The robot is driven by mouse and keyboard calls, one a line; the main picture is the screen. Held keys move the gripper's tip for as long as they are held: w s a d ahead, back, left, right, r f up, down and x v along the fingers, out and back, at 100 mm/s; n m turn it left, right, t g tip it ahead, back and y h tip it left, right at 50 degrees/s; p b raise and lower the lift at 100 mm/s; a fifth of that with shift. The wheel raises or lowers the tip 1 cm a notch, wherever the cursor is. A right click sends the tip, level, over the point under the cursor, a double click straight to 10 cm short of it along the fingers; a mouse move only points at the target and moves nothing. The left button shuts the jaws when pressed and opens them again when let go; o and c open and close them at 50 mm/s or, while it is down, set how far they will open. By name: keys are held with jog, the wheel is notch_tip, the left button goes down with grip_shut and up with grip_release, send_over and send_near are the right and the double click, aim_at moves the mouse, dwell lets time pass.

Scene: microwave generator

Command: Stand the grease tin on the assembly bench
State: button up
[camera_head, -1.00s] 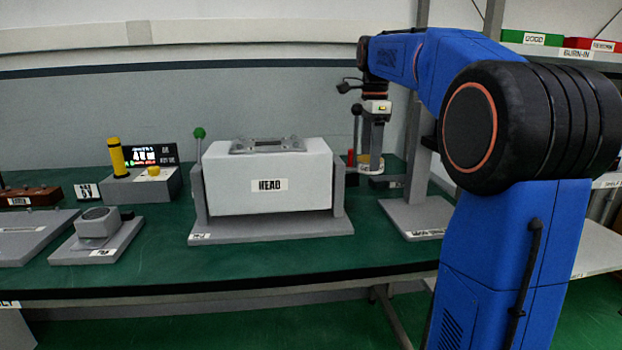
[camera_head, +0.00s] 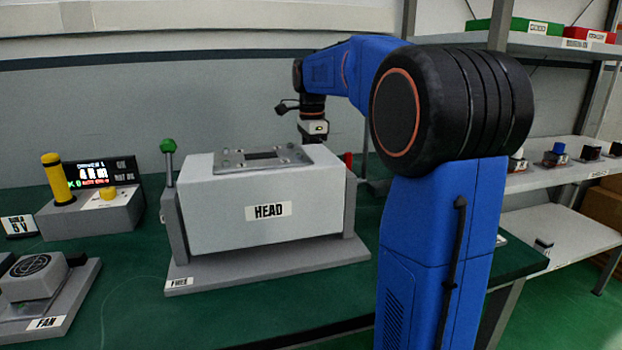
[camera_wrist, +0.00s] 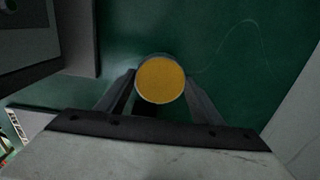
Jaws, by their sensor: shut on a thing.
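In the wrist view, a round tin with a yellow-orange top, which looks like the grease tin (camera_wrist: 160,80), sits between the two fingers of my gripper (camera_wrist: 160,92). The gripper is shut on it. Green bench top shows below and around the tin; I cannot tell whether the tin touches it. In the head view, my gripper's wrist housing (camera_head: 313,128) is behind the white HEAD block, and the fingers and tin are hidden there. The green assembly bench (camera_head: 130,290) spans the front and middle of the head view.
The HEAD block (camera_head: 225,220) stands in a grey fixture with a green-knobbed lever (camera_head: 168,147). A display box (camera_head: 100,215) and a FAN fixture (camera_head: 45,300) are at left. Shelves (camera_head: 560,175) with small parts stand at right. Bare bench lies between the fixtures.

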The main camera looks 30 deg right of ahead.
jog(key=shift+f, duration=1.3)
jog(key=o, duration=1.3)
jog(key=shift+f, duration=0.1)
notch_tip(320, 180, up, 12)
jog(key=shift+r, duration=0.15)
